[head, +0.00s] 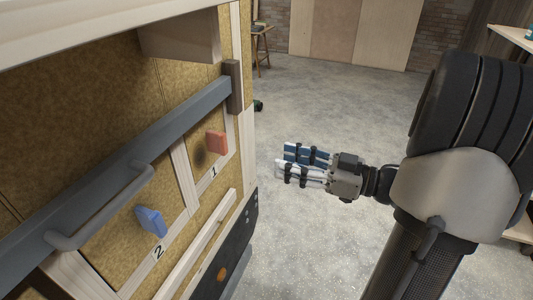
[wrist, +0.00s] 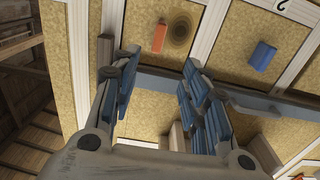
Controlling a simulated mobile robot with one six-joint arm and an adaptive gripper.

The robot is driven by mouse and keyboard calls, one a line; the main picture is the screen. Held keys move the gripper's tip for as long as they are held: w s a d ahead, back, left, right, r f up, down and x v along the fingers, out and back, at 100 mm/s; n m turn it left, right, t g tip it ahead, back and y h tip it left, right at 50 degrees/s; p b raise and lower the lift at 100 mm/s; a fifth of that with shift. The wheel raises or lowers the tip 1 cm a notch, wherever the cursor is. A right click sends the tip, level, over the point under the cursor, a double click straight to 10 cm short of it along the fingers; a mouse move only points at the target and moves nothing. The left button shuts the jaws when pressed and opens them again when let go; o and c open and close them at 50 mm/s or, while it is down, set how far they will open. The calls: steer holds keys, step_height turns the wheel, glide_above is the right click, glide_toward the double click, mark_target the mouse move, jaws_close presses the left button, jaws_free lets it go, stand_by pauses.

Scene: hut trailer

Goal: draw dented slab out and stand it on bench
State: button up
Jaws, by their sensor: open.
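The dented slab is the yellow-brown fibre slab (head: 201,157) in the bay marked 1, with a dark round dent and a red tab (head: 216,143). In the wrist view the slab (wrist: 205,62) and red tab (wrist: 159,36) show ahead of my fingers. A grey bar (head: 182,113) with a handle (head: 105,205) runs across the front of the slabs. My gripper (head: 285,162) is open and empty, out to the right of the wall and apart from it. Its spread fingers (wrist: 157,65) hide part of the slab and bar in the wrist view. I cannot identify the bench.
Bay 2 to the left holds a slab with a blue tab (head: 151,221); this tab also shows in the wrist view (wrist: 262,55). Pale wooden studs (head: 185,175) divide the bays. A dark panel (head: 232,250) stands low in front. The concrete floor (head: 320,90) behind my gripper is mostly clear.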

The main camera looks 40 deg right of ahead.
mark_target(226, 145)
steer(key=b+x, duration=0.2)
steer(key=x, duration=1.5)
steer(key=shift+w, duration=0.25)
jaws_close()
